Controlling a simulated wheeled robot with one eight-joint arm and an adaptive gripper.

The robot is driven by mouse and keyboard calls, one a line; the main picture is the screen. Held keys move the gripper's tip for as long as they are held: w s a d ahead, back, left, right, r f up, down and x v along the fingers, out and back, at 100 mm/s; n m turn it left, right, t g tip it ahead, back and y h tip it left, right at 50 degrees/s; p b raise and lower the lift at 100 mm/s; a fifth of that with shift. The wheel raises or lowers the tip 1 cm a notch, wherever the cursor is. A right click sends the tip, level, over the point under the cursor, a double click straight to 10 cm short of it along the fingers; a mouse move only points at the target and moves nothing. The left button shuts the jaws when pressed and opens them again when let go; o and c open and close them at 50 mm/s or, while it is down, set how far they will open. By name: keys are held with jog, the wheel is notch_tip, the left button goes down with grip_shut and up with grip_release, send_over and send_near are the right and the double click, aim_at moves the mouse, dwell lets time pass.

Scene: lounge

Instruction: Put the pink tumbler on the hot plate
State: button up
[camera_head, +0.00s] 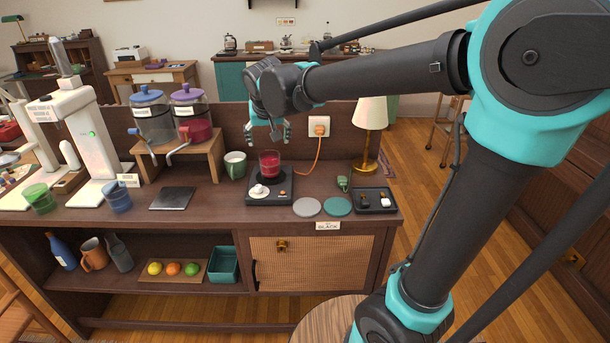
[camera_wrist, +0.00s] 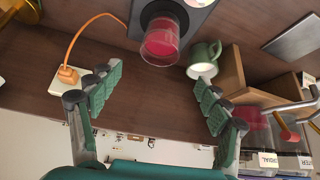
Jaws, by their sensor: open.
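The pink tumbler (camera_head: 269,165), a clear cup with red-pink contents, stands upright on the black hot plate (camera_head: 283,198) on the counter. My gripper (camera_head: 269,138) is open and empty above and apart from the tumbler. In the wrist view the tumbler (camera_wrist: 159,44) shows beyond the gap between my spread fingers (camera_wrist: 158,78), with no finger touching it. The hot plate (camera_wrist: 198,20) is partly hidden behind the tumbler there. A white knob (camera_head: 259,191) is at the front of the hot plate.
A green mug (camera_head: 235,165) stands close left of the hot plate. A lamp (camera_head: 369,128), a socket with an orange cord (camera_head: 319,127), two round coasters (camera_head: 307,207) and a black tray (camera_head: 375,208) are to the right. Drink dispensers (camera_head: 191,112) stand on a wooden riser at left.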

jog(key=shift+m+g+h, duration=0.3)
jog(key=shift+m+g, duration=0.1)
jog(key=shift+g, duration=0.3)
jog(key=s+d+f, duration=0.2)
jog(key=d+f, duration=0.1)
jog(key=d, duration=0.2)
jog(key=s+d+f, duration=0.3)
jog(key=d+f, duration=0.1)
jog(key=d, duration=0.2)
jog(key=s+d+f, duration=0.2)
jog(key=d+f, duration=0.2)
jog(key=d, duration=0.1)
jog(key=shift+s+d+f, duration=0.1)
jog(key=shift+s+d, duration=0.05)
jog(key=shift+s, duration=0.05)
jog(key=shift+g, duration=0.3)
jog(key=s+d+f, duration=0.6)
jog(key=shift+s, duration=0.4)
jog(key=s+d+f, duration=0.3)
jog(key=s+f, duration=0.1)
jog(key=s, duration=0.2)
jog(key=shift+s+f, duration=0.4)
